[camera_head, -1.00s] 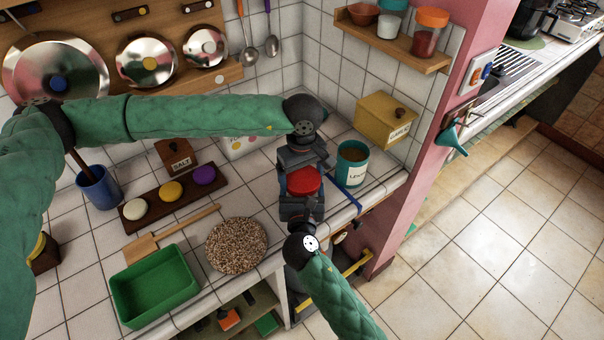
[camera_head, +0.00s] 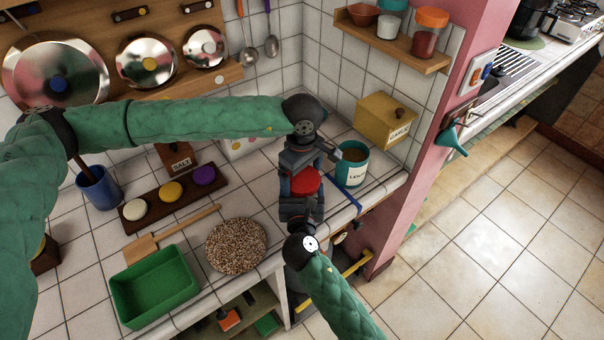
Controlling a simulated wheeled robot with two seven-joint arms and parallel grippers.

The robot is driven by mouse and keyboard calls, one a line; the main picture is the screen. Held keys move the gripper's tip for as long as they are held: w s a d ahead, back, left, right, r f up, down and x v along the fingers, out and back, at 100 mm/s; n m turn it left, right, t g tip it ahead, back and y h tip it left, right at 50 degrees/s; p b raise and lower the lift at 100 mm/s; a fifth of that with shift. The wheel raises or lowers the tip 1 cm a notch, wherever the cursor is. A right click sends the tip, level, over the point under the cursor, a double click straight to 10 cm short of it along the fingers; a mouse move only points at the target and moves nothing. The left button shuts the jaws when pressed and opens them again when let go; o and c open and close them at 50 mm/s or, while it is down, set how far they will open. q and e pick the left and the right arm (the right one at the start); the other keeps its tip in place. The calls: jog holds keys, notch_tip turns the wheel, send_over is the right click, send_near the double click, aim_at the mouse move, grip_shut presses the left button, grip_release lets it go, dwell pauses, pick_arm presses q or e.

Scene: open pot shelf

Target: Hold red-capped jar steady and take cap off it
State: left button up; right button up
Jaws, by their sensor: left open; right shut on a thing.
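The red cap (camera_head: 305,181) of the jar shows between my two grippers near the counter's right front edge. The jar's body below it is mostly hidden. My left gripper (camera_head: 308,172) comes from the back side and is open, its fingers spread around the cap's far side. My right gripper (camera_head: 301,198) comes from the front and is shut on the jar. I cannot tell whether the cap is loose on the jar.
A teal lentil tin (camera_head: 352,164) stands close to the right of my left gripper, with a blue strip (camera_head: 345,192) beside it. A round seeded trivet (camera_head: 236,245) and green tray (camera_head: 155,286) lie left. The yellow garlic box (camera_head: 386,121) stands behind.

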pick_arm(q)
jog(key=shift+r, duration=2.2)
jog(key=shift+r+m, duration=1.1)
jog(key=shift+r, duration=0.45)
jog(key=shift+f, duration=3.8)
jog(key=c, duration=0.9)
jog(key=o, duration=0.9)
jog(key=shift+r, duration=0.1)
